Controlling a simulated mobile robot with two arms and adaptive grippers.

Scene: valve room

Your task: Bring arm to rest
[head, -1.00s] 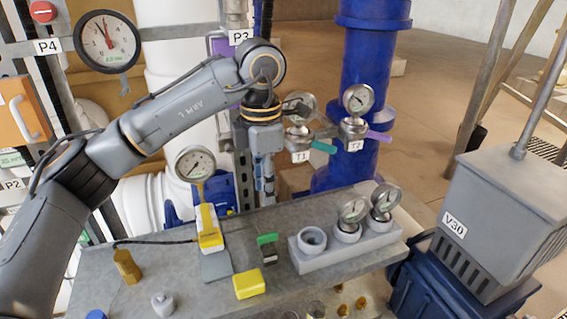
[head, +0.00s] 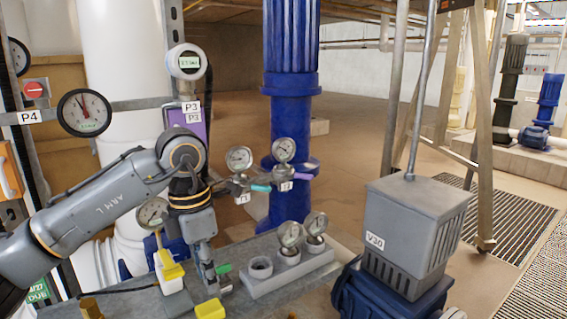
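My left arm comes in from the left and bends down at the wrist. My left gripper (head: 210,276) points downward over the grey bench (head: 345,246), just left of the gauge block. I see its fingers edge-on as a narrow dark strip, so I cannot tell whether they are open or shut. Nothing clearly shows held in it. Whether the fingertips touch the small green-topped piece (head: 222,269) behind them is unclear. My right arm and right gripper are out of view.
A grey block (head: 290,277) with two gauges and an empty socket stands on the bench. Tagged gauges (head: 284,150) sit by the blue pipe (head: 291,110). Yellow items (head: 210,309) lie close to the gripper. The grey V30 housing (head: 415,235) stands right. Open floor lies behind.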

